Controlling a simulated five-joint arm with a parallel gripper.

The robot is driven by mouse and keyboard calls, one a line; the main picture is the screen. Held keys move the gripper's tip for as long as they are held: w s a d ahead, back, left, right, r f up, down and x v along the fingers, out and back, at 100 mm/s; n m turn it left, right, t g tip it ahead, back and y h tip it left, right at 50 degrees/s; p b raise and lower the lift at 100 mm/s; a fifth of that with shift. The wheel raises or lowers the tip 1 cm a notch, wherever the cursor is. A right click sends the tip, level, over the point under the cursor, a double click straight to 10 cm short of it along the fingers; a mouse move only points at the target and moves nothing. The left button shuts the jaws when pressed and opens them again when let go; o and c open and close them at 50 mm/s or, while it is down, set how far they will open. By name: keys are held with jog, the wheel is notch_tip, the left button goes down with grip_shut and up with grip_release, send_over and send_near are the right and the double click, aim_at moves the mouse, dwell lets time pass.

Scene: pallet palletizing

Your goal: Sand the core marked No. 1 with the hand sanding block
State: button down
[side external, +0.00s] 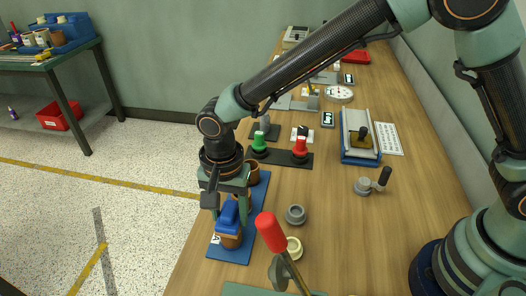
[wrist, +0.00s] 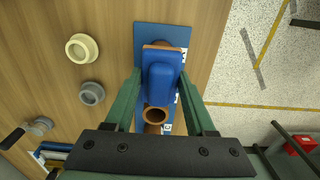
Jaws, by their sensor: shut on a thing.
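My gripper (side external: 228,207) is shut on the blue sanding block (side external: 228,218), which also shows between the fingers in the wrist view (wrist: 161,84). The block is over the nearest brown core (side external: 230,241) on the blue mat (side external: 236,255) and appears to rest on its top. The block hides most of that core from above. A second, hollow core (wrist: 156,114) stands beside it in the wrist view. Another core (side external: 253,171) stands at the mat's far end. White labels lie beside the cores, but I cannot read which is No. 1.
A grey ring (side external: 295,214) and a cream ring (side external: 293,248) stand right of the mat. A red-handled lever (side external: 271,232) rises in the foreground. Green and red buttons (side external: 300,147) stand behind. A blue-based fixture (side external: 359,138) is farther right. Bare wood lies between.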

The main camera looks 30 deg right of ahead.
jog(key=shift+w+d, duration=0.15)
jog(key=shift+r, duration=3.55)
jog(key=c, duration=1)
grip_release()
grip_shut()
jog(key=shift+f, duration=2.95)
